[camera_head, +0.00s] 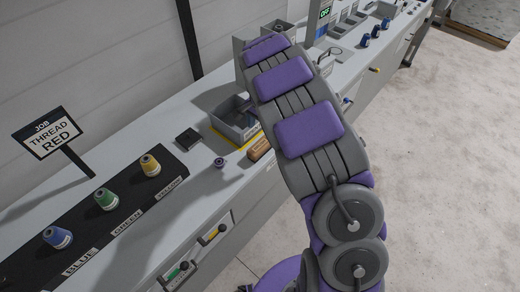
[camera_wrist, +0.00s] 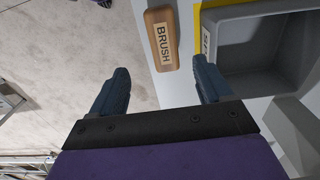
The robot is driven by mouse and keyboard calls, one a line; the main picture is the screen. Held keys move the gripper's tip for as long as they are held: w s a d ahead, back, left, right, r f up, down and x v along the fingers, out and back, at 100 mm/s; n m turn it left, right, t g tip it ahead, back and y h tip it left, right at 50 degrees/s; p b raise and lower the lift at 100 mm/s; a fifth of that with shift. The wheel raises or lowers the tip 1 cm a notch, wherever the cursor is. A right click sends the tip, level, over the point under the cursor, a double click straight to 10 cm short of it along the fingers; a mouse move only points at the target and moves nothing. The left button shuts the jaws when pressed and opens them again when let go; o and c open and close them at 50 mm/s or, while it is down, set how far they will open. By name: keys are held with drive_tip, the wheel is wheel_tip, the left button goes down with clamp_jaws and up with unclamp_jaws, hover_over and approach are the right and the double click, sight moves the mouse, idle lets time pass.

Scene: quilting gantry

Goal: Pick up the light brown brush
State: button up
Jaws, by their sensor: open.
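The light brown brush (camera_wrist: 152,17) is a rounded block with a pale label reading "BRUSH". In the wrist view it lies at top centre on the light counter surface, close to the counter's edge. In the head view the brush (camera_head: 259,149) shows as a small brown block at the counter's front edge, partly beside my arm. My gripper (camera_wrist: 164,76) is open and empty in the wrist view. The brush lies beyond the fingertips, roughly in line with the gap between them and nearer the right finger. In the head view my arm hides the gripper.
A grey bin (camera_wrist: 262,12) on a yellow-marked patch stands right beside the brush. The head view shows a small purple spool (camera_head: 219,162), a dark square item (camera_head: 188,138), and blue, green and yellow cones on a black strip (camera_head: 128,198). A sign (camera_head: 47,137) reads "JOB THREAD RED".

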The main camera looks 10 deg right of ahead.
sight(260, 145)
wheel_tip(260, 145, down, 7)
drive_tip(key=shift+w+a+f+b, duration=0.1)
drive_tip(key=shift+a+b, duration=0.05)
drive_tip(key=shift+b, duration=0.3)
drive_tip(key=f, duration=0.2)
drive_tip(key=f+b, duration=0.1)
drive_tip(key=f, duration=0.1)
drive_tip(key=shift+w+f, duration=0.2)
drive_tip(key=shift+f, duration=0.2)
drive_tip(key=shift+c, duration=0.4)
drive_tip(key=shift+r, duration=0.1)
drive_tip(key=c, duration=1)
